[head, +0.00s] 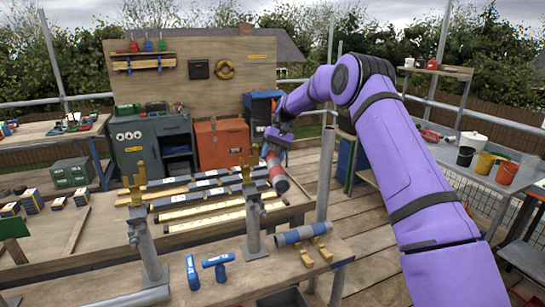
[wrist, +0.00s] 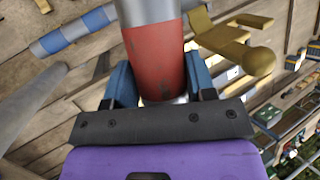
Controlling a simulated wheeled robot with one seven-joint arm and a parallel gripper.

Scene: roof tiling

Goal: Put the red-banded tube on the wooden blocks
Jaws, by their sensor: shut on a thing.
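The red-banded tube (head: 277,174) is grey with a red band and hangs tilted in my gripper (head: 268,150), above the benches. In the wrist view the red band (wrist: 155,60) sits between the blue fingers of my gripper (wrist: 160,84), which are shut on it. The tube's upper end runs out of that view. Small tan wooden blocks (head: 304,258) lie on the front bench, below and to the right of the held tube. A blue-banded grey tube (head: 303,234) lies right behind them; I cannot tell whether it touches them.
Upright posts with brass-coloured clamps (head: 250,190) stand close to the left of the held tube. A vertical grey pole (head: 325,172) rises to its right. Long strips (head: 205,208) cover the bench behind.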

